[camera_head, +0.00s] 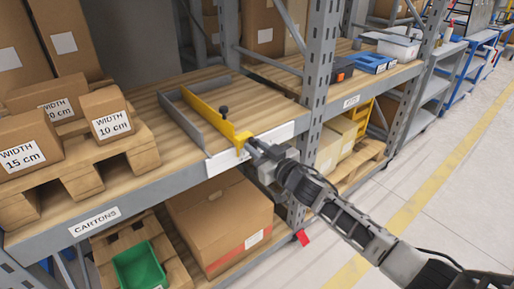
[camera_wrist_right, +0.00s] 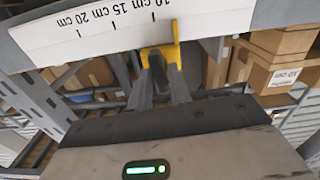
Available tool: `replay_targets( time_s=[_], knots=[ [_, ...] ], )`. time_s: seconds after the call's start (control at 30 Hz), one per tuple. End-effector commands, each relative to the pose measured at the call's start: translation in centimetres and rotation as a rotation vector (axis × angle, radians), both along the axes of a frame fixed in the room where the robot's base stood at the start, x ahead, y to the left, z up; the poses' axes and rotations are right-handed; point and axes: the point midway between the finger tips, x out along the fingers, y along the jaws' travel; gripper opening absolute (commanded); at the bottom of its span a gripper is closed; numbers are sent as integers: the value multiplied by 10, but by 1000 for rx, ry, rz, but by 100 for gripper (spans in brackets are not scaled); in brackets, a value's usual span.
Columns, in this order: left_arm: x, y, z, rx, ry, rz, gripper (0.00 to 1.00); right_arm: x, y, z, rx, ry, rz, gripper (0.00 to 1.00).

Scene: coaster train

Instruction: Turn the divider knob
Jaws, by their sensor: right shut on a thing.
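The yellow divider (camera_head: 205,115) stands on the wooden shelf, beside a fixed grey rail (camera_head: 183,120). My right gripper (camera_head: 251,147) is at the shelf's front edge, shut on the divider's yellow front tab. In the right wrist view my fingers (camera_wrist_right: 159,76) close on the yellow tab (camera_wrist_right: 160,50), close to the 10 cm mark of the white scale (camera_wrist_right: 100,28). My left gripper is not in view.
Cartons labelled 15 cm (camera_head: 25,142) and 10 cm (camera_head: 107,113) stand on a wooden pallet (camera_head: 148,157) to the left. A grey rack upright (camera_head: 317,85) rises right of the divider. The shelf between pallet and rail is clear.

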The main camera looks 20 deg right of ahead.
Motion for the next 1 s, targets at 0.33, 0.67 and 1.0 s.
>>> replay_targets(
  time_s=[0.33, 0.67, 1.0],
  knots=[
    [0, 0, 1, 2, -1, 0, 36, -1, 1, -1, -246, -89, 0, 0],
    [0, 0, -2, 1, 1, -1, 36, -1, 3, -2, -543, -196, 0, 0],
    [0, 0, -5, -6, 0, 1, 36, -2, 4, -4, -848, -307, 1, 0]
  ],
)
